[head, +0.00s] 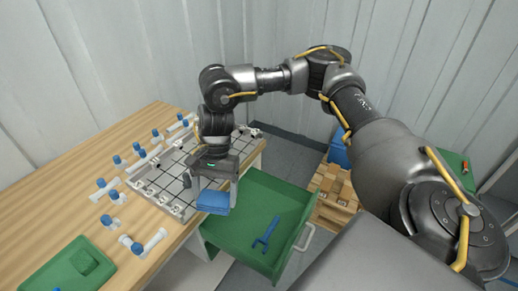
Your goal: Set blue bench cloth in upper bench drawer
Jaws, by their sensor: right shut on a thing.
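The blue bench cloth (213,201) is a small folded block. My right gripper (213,190) points down and is shut on it, with a finger on each side. The gripper holds the cloth at the bench's right edge, by the left side of the open drawer. The bench drawer (235,215) is pulled out, with a green inside and a light handle at its front. A blue forked tool (265,232) lies in it. I cannot tell whether the cloth is over the drawer floor or touching anything. My left gripper is not in view.
The wooden bench (60,185) holds a white grid frame (160,180) and several blue-capped clear vessels. A green tray (65,270) sits at the bench's near left. A wooden crate (333,200) stands right of the drawer. The drawer has bare floor around the tool.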

